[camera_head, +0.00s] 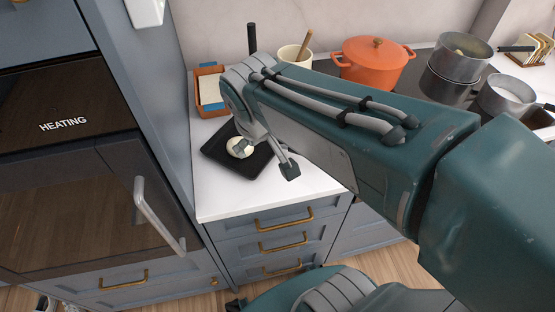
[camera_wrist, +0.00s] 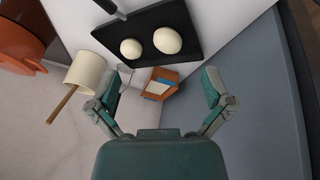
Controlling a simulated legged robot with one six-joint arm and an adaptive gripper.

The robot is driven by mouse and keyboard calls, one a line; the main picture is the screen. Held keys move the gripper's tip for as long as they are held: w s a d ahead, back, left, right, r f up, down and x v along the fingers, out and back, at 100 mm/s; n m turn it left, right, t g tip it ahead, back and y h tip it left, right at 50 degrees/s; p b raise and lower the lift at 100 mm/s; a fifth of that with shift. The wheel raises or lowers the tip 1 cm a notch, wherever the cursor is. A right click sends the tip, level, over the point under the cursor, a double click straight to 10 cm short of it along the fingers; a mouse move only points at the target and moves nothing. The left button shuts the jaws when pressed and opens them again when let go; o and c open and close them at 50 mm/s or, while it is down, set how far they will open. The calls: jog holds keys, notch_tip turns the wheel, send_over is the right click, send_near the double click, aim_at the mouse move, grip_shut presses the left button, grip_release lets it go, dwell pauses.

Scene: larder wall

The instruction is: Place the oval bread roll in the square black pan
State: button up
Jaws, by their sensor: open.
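The square black pan (camera_head: 215,150) lies on the white counter at the left; it also shows in the wrist view (camera_wrist: 150,17). In the wrist view two pale rolls rest in it: a larger, slightly oval one (camera_wrist: 168,40) and a smaller, rounder one (camera_wrist: 131,48). I take the larger as the oval bread roll. In the head view one pale roll (camera_head: 238,149) shows in the pan, partly covered by my gripper; I cannot tell which. My gripper (camera_wrist: 160,82) is open and empty, with the rolls beyond its fingertips. It hangs above the pan in the head view (camera_head: 266,158).
An orange-brown box (camera_head: 209,91) and a cream crock (camera_head: 290,55) with a wooden utensil stand behind the pan. An orange pot (camera_head: 375,62) and steel pots (camera_head: 458,55) are at the back right. A tall oven cabinet (camera_head: 75,170) borders the counter's left.

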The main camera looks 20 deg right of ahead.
jog(key=s+m+t+y, duration=0.1)
jog(key=s+m, duration=0.1)
jog(key=s, duration=0.6)
jog(key=shift+s+d+r+y, duration=0.15)
jog(key=shift+d+r+y, duration=0.15)
jog(key=shift+r, duration=0.1)
